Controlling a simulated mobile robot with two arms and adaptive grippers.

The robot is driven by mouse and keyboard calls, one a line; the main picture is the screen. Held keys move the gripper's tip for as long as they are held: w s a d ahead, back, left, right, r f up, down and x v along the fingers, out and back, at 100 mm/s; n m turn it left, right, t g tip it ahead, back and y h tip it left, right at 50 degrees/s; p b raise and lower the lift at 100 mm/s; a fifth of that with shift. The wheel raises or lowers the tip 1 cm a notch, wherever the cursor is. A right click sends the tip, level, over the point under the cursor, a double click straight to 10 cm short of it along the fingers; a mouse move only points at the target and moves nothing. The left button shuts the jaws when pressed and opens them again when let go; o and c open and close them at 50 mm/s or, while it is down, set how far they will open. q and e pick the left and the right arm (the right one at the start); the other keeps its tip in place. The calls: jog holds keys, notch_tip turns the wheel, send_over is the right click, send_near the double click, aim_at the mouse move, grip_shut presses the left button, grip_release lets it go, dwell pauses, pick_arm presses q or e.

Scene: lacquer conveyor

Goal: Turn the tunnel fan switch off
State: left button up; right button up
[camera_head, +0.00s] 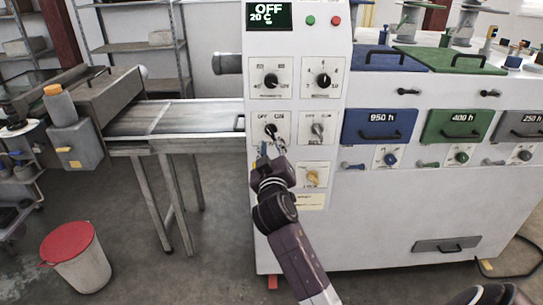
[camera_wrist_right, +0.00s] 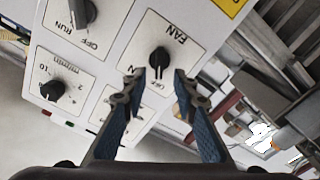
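The fan switch is a black rotary knob (camera_head: 270,130) on a white plate at the middle left of the control panel, with OFF and ON printed above it. In the right wrist view the knob (camera_wrist_right: 158,60) sits beside the upside-down word FAN. I cannot tell clearly which mark it points to. My right gripper (camera_head: 271,148) is just below and in front of the knob. In the right wrist view my right gripper (camera_wrist_right: 160,77) is open, its two blue-padded fingers spread on either side of the knob, with nothing held. My left gripper is not in view.
A grey RUN/OFF switch (camera_head: 317,129) is right of the fan knob. Two dials (camera_head: 270,80) (camera_head: 323,80) are above, and a yellow knob (camera_head: 312,178) is below right. The display (camera_head: 270,16) reads OFF, 20 C. The conveyor (camera_head: 180,118) extends left; a red-lidded bin (camera_head: 78,262) stands on the floor.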

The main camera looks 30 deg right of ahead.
jog(key=v, duration=0.6)
jog(key=shift+s+a, duration=0.15)
jog(key=shift+s, duration=0.1)
